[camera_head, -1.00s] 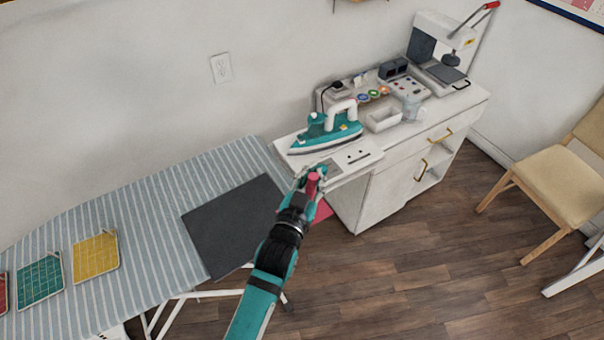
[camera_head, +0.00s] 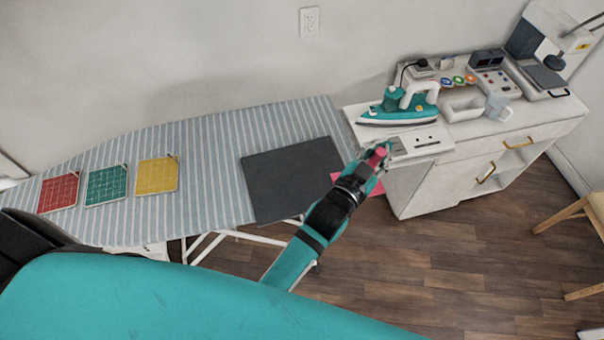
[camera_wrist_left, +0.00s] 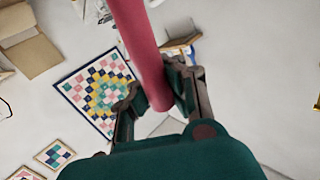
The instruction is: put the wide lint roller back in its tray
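My left gripper (camera_head: 380,158) is at the front left corner of the white cabinet, beside the ironing board. It is shut on a pink-red rod, seemingly the lint roller's handle (camera_head: 376,153). In the left wrist view the rod (camera_wrist_left: 146,55) passes between the two fingers (camera_wrist_left: 158,92) and runs out of the top edge. Its other end and any roller head are hidden. My right gripper is not in view.
A teal iron (camera_head: 398,108) stands on the cabinet behind a white slotted plate (camera_head: 430,146). A clear cup (camera_head: 497,106) is right of the tray. The striped ironing board (camera_head: 215,190) carries a dark mat (camera_head: 290,180) and red, teal and yellow squares. A pink sheet (camera_head: 372,188) is below the gripper.

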